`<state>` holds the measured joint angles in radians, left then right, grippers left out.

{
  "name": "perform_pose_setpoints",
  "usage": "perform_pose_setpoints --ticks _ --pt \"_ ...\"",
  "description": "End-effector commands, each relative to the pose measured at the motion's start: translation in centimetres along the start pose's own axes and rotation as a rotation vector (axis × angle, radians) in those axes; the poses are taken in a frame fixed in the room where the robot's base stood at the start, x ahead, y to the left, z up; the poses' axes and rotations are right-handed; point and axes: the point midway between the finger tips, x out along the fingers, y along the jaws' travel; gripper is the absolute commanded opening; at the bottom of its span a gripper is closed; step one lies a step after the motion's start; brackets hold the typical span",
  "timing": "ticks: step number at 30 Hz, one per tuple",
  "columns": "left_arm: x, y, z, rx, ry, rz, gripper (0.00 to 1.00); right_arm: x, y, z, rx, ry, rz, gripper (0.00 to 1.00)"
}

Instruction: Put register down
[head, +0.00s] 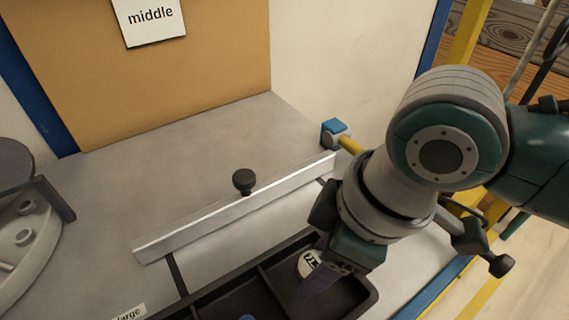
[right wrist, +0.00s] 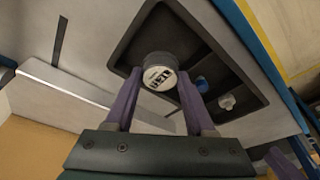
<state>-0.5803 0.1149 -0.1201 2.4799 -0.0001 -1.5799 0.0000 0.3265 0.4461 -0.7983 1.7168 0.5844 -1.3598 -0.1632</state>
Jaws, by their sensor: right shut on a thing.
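The register, a small round part with a white printed face and dark grey side, shows in the head view (head: 308,262) and in the right wrist view (right wrist: 158,77). My right gripper (head: 322,275) points down and is shut on it, with the purple fingers (right wrist: 160,88) on either side. The register is over or inside the right-hand compartment of the black tray (head: 343,297). I cannot tell whether it touches the tray floor. The gripper hides part of the register in the head view. My left gripper is not in view.
A metal rail (head: 235,208) with a black knob (head: 244,181) lies behind the tray. In the right wrist view, a blue part (right wrist: 202,84) and a pale part (right wrist: 227,102) lie in another compartment. A "middle" sign (head: 150,17) hangs on the back board. A round grey fixture (head: 28,240) stands left.

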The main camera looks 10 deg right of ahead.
Motion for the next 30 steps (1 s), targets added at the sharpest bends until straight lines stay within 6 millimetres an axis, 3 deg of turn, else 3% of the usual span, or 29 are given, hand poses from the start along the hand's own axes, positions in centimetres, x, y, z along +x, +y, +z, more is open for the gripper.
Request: perform_pose_setpoints --ticks 9,21,22,30 --pt "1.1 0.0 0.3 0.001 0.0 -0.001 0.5 3.8 0.0 1.1 0.0 -0.001 0.0 0.0" --pt "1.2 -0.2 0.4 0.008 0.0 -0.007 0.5 4.3 0.0 1.2 0.0 0.0 0.001 0.0" --pt "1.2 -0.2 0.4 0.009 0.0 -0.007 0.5 4.3 0.0 1.2 0.0 -0.001 0.001 0.56" --pt "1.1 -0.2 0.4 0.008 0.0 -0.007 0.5 4.2 0.0 1.2 0.0 0.0 0.001 0.85"
